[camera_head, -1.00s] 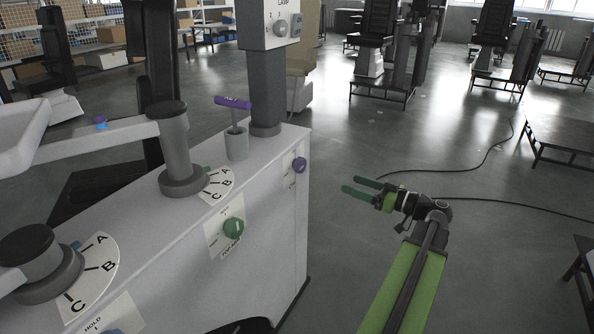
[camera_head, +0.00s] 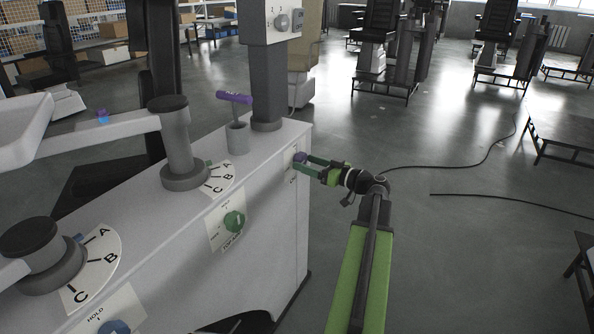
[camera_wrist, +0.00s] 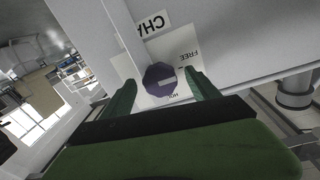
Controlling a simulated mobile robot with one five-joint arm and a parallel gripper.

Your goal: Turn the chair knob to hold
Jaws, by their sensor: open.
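The chair knob (camera_head: 299,158) is a small purple knob on a white label plate at the right end of the console's front face. In the wrist view the knob (camera_wrist: 159,79) is faceted, with a pale slot line. Its label shows "CHA", "FREE" and a partly hidden word by the lower edge. My gripper (camera_head: 311,161) is open, with its green fingers reaching to the knob from the right. In the wrist view my gripper (camera_wrist: 160,92) has one finger on each side of the knob; I cannot tell whether either touches it.
A green knob (camera_head: 234,221) with a "HOLD" label sits on the same face of the white console (camera_head: 262,262). A purple-handled lever (camera_head: 234,97) and a grey column (camera_head: 267,85) stand on top. Floor to the right is open, with black cables (camera_head: 440,167).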

